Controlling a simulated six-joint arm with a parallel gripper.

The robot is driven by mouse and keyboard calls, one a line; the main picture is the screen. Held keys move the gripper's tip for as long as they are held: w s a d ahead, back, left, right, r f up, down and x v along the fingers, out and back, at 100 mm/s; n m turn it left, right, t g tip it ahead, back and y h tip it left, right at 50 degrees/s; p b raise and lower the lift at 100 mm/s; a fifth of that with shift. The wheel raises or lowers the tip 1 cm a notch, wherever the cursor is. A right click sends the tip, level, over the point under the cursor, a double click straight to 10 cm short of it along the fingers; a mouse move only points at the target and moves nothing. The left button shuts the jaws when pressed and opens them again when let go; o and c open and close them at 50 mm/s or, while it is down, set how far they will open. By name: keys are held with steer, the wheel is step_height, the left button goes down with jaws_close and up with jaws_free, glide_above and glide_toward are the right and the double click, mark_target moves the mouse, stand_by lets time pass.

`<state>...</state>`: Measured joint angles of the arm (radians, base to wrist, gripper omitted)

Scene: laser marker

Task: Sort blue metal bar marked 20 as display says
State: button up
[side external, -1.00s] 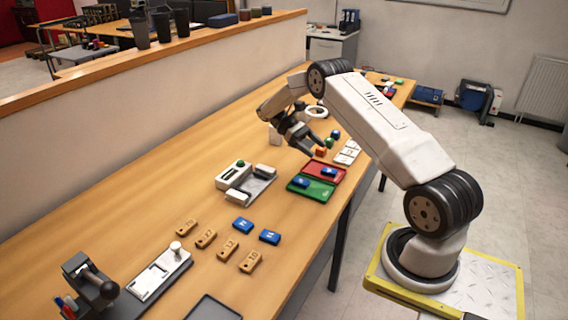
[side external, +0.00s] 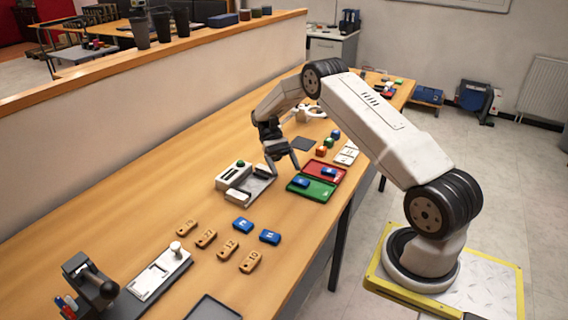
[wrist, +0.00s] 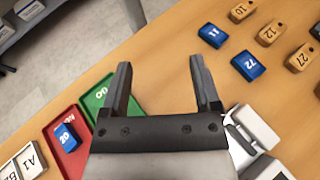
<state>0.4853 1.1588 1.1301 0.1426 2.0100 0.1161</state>
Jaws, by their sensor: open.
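The blue metal bar marked 20 (wrist: 67,136) lies in the red tray (wrist: 62,110), seen in the wrist view. In the side view, a blue bar (side external: 329,172) lies in the red tray (side external: 338,167) and another blue bar (side external: 302,182) lies in the green tray (side external: 323,193). The green tray, marked GO (wrist: 101,93), is beside the red one; its bar is hidden in the wrist view. My gripper (side external: 283,166) is open and empty, above the table between the grey-white device (side external: 232,181) and the trays. Its fingers also show in the wrist view (wrist: 163,88). I cannot make out a display reading.
Two more blue bars, 11 (wrist: 213,36) and 72 (wrist: 248,67), lie apart beside several numbered wooden tags (side external: 206,238). White label tiles (side external: 346,153) and small coloured blocks (side external: 321,151) are behind the trays. A dark flat plate (side external: 305,143) lies further back.

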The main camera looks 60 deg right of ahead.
steer(key=w+a+r+m+t+y, duration=0.3)
steer(key=w+a+m+t+y, duration=0.2)
steer(key=m+t, duration=0.5)
steer(key=shift+w+a+r+y, duration=0.35)
steer(key=shift+w+a+y, duration=0.05)
steer(key=shift+w+a, duration=0.95)
steer(key=shift+d, duration=0.1)
steer(key=s+a+n+t+h, duration=0.1)
steer(key=s+a+n+h, duration=0.4)
steer(key=s+n, duration=0.3)
steer(key=s+a+r+n+t+h, duration=0.1)
steer(key=s+a+n+t+h, duration=0.1)
steer(key=s+a+n+h, duration=0.3)
steer(key=s+n+h, duration=0.3)
steer(key=s+n, duration=0.1)
steer(key=shift+s+h, duration=0.3)
